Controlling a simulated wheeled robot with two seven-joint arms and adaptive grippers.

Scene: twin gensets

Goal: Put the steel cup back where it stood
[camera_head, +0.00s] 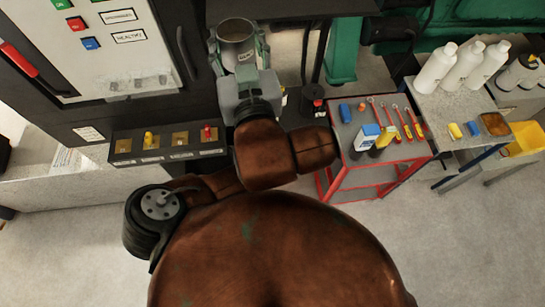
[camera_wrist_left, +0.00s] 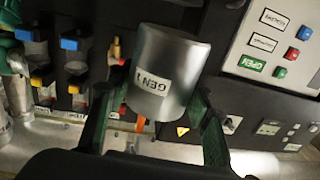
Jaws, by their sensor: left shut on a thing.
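The steel cup (camera_head: 235,31) is a grey metal cylinder with a white label. In the left wrist view the label on the cup (camera_wrist_left: 172,72) reads "GEN 1". My left gripper (camera_head: 239,56) is shut on the cup, with one green finger on each side of it. In the left wrist view the fingers of my left gripper (camera_wrist_left: 154,115) flank the cup's lower part. In the head view the cup's open rim faces up towards the camera. I cannot tell whether its base touches anything. My right gripper is not in view.
A control cabinet (camera_head: 165,52) stands left of the cup, with a knob panel (camera_head: 168,144) below it. A red cart (camera_head: 377,155) with tools and bottles is at the right. Floor shows at lower right.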

